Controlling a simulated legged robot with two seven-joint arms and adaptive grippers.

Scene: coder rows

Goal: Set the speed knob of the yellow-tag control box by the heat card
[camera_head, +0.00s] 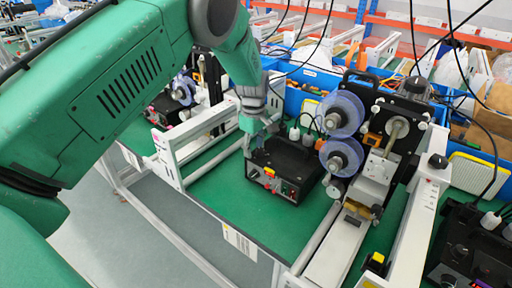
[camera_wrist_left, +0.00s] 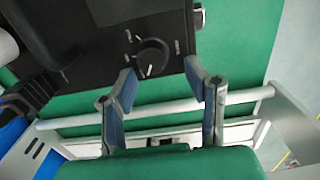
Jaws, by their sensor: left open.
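The black control box (camera_head: 283,168) with a small yellow tag (camera_head: 268,171) stands on the green bench top. My left gripper (camera_head: 258,138) reaches its back left part from above. In the left wrist view a round black knob (camera_wrist_left: 152,57) with a white pointer mark sits on the dark box face (camera_wrist_left: 100,45), with small white marks around it. My left gripper (camera_wrist_left: 160,76) is open, its fingertips on both sides of the knob's near edge; contact cannot be told. A white card (camera_head: 240,243) with unreadable print is on the bench's front edge. My right gripper is out of view.
A reel machine (camera_head: 375,150) with clear discs stands right of the box. White rails (camera_head: 200,150) border the bench. Another dark control box (camera_head: 478,245) is at the far right. Blue bins (camera_head: 310,80) line the back. Green bench (camera_head: 225,185) is bare left of the box.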

